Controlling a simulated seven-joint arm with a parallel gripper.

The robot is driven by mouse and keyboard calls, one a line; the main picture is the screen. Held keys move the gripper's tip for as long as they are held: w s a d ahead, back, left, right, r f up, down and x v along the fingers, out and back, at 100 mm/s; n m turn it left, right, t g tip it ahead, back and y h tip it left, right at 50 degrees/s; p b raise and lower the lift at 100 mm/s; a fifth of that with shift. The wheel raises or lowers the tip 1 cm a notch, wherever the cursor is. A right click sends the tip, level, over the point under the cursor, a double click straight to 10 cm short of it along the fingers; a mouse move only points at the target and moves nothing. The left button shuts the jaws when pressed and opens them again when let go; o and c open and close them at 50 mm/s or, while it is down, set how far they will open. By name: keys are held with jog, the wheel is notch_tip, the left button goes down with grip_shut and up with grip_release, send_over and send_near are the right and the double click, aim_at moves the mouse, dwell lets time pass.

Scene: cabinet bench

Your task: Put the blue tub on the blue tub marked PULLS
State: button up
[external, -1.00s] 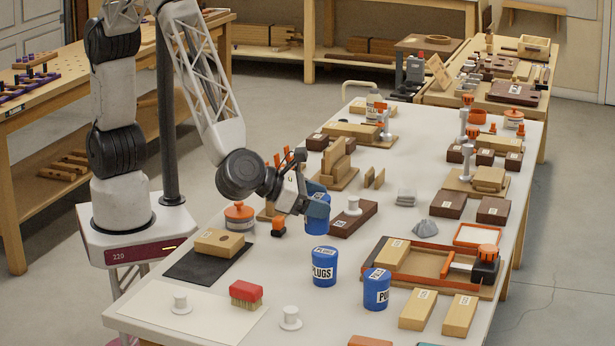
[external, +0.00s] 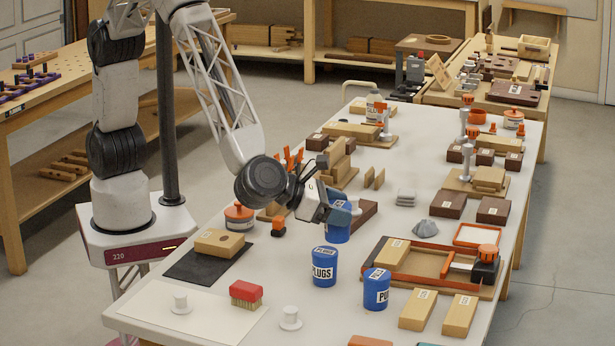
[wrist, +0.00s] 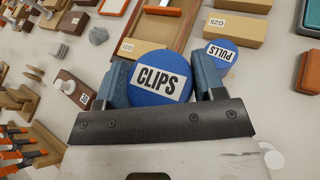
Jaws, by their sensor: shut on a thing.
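My gripper (external: 328,206) is shut on a blue tub (external: 338,234), held over the middle of the bench. In the wrist view its lid reads CLIPS (wrist: 160,77), between the two fingers.
An orange-edged wooden tray (external: 420,262) lies right of the PULLS tub, with two wooden blocks (external: 438,312) in front of it. A red brush (external: 246,294) and white knobs (external: 290,318) are at the front left. A dark brown block (external: 364,212) lies behind the held tub.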

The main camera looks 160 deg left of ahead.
jog(key=w+a, duration=0.4)
jog(key=w, duration=0.6)
jog(key=shift+a+f, duration=0.4)
jog(key=shift+f, duration=0.05)
jog(key=shift+f, duration=0.15)
jog(key=shift+f, duration=1.6)
jog(key=shift+f, duration=0.15)
jog(key=o, duration=1)
